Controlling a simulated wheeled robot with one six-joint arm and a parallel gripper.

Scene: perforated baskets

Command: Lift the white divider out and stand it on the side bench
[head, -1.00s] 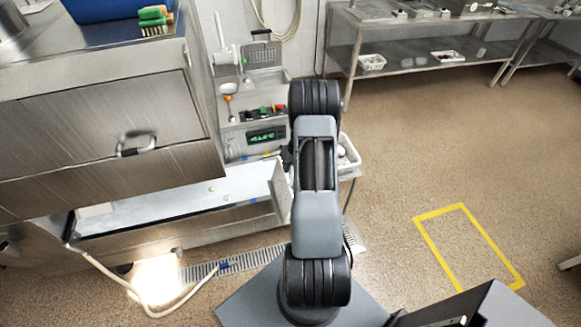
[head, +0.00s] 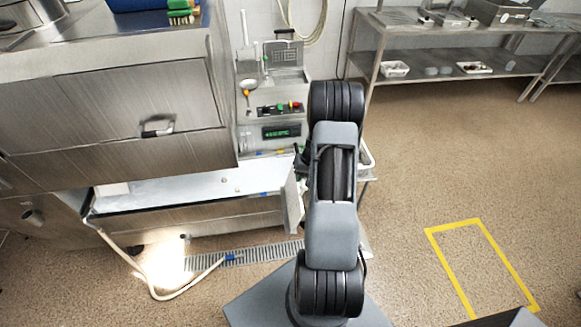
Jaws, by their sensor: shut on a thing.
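The white divider (head: 293,203) shows as a narrow pale upright panel at the right end of the open steel trough (head: 180,190). It is just left of my arm, which hides part of it. My gripper (head: 299,160) shows only as a small dark part beside the arm, at the panel's upper edge. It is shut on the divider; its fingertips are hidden. I cannot tell whether the panel's lower edge touches the trough.
A steel machine (head: 120,110) fills the left, with a hose (head: 160,295) on the floor before it. A control panel (head: 281,132) is behind my arm. A steel bench (head: 440,65) with a lower shelf stands at the back right. Floor with a yellow outline (head: 480,265) is clear.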

